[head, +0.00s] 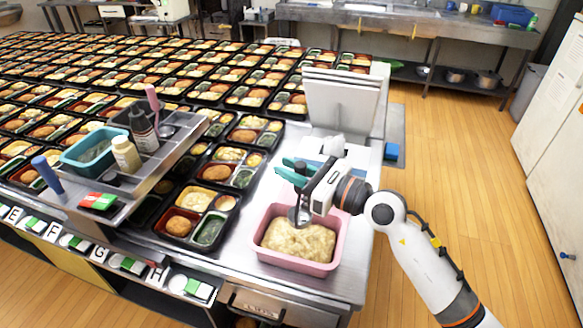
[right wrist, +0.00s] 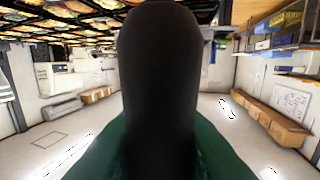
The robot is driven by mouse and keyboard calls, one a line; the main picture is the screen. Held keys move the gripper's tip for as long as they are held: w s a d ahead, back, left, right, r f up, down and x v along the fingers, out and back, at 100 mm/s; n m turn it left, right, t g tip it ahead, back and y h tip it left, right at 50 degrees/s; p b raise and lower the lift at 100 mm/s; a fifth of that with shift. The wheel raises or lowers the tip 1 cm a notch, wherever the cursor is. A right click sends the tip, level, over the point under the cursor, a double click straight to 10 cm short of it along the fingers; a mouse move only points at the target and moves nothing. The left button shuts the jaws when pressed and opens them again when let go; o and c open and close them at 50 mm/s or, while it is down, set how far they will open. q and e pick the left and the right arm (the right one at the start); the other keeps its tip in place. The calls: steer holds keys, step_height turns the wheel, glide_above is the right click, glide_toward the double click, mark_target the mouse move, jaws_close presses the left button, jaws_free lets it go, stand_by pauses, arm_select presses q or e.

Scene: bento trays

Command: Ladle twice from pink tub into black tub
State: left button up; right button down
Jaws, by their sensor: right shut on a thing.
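A pink tub (head: 262,250) with pale, lumpy food in it stands at the right front of the steel counter. My right gripper (head: 290,172), with teal fingers, is above the tub's back edge and is shut on a ladle. The ladle's grey metal lower part (head: 299,216) is at the food near the tub's back wall; how deep it sits I cannot tell. In the right wrist view a dark rounded shape (right wrist: 160,85), apparently the ladle's handle, stands between the green fingers. My left gripper is out of view.
Black bento trays (head: 170,242) with food fill the counter to the left and back. A grey raised shelf (head: 160,172) holds a teal tub (head: 68,166) and bottles. A white upright panel (head: 340,108) stands behind my right gripper. Wooden floor is clear at right.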

mark_target(291, 213)
step_height(291, 213, down, 9)
steer(key=b, duration=0.6)
stand_by(1.0)
steer(key=shift+r, duration=0.1)
step_height(291, 213, up, 11)
steer(key=p, duration=1)
